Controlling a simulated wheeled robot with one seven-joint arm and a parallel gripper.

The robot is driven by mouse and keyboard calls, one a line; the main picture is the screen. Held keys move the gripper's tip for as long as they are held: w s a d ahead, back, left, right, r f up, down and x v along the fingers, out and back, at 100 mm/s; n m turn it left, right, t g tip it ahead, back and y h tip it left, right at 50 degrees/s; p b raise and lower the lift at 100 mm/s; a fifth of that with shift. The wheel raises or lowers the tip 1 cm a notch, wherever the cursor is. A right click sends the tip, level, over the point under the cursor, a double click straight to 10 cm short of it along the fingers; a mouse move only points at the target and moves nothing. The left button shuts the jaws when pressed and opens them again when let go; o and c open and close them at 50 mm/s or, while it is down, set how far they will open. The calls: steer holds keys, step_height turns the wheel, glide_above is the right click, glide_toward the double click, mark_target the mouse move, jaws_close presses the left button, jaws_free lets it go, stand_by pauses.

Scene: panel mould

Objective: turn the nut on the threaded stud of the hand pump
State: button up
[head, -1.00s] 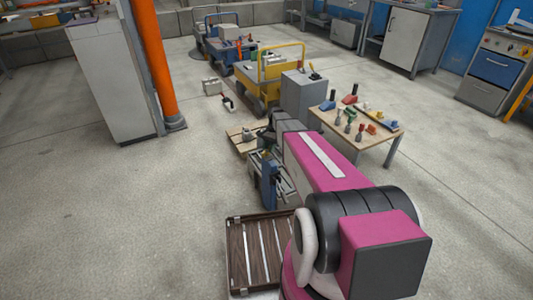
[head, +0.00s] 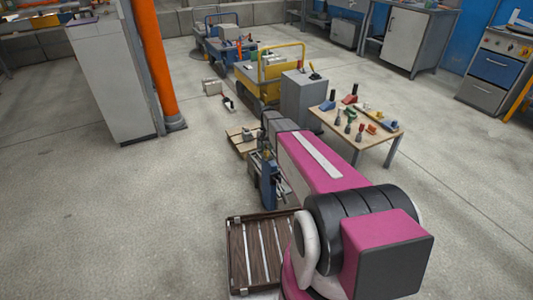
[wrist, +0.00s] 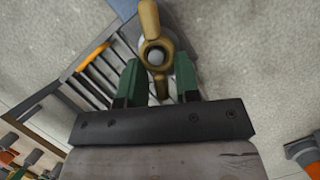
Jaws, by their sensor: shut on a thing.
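A brass-coloured wing nut (wrist: 149,22) sits around the pale round end of the threaded stud (wrist: 156,57) in the wrist view. One wing points up and the other points down between my fingers. My gripper (wrist: 158,78) has its two green fingers on either side of the nut's lower part and is shut on it. The contact faces are partly hidden. In the head view, the hand pump's blue and grey body (head: 268,188) stands left of my pink arm. The nut is too small to tell clearly there.
A slatted wooden pallet-like tray (head: 237,262) lies on the floor in front. A tool table (head: 385,138) with several tools stands to the right, beside a grey cabinet (head: 305,95). The floor at left is open.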

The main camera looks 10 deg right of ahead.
steer(key=shift+f, duration=0.1)
steer(key=n, duration=0.2)
steer(key=n+h, duration=0.1)
steer(key=shift+a+n, duration=0.3)
steer(key=shift+n, duration=0.1)
steer(key=o, duration=1)
steer(key=shift+o, duration=0.3)
steer(key=v, duration=1.1)
steer(key=shift+a, duration=0.15)
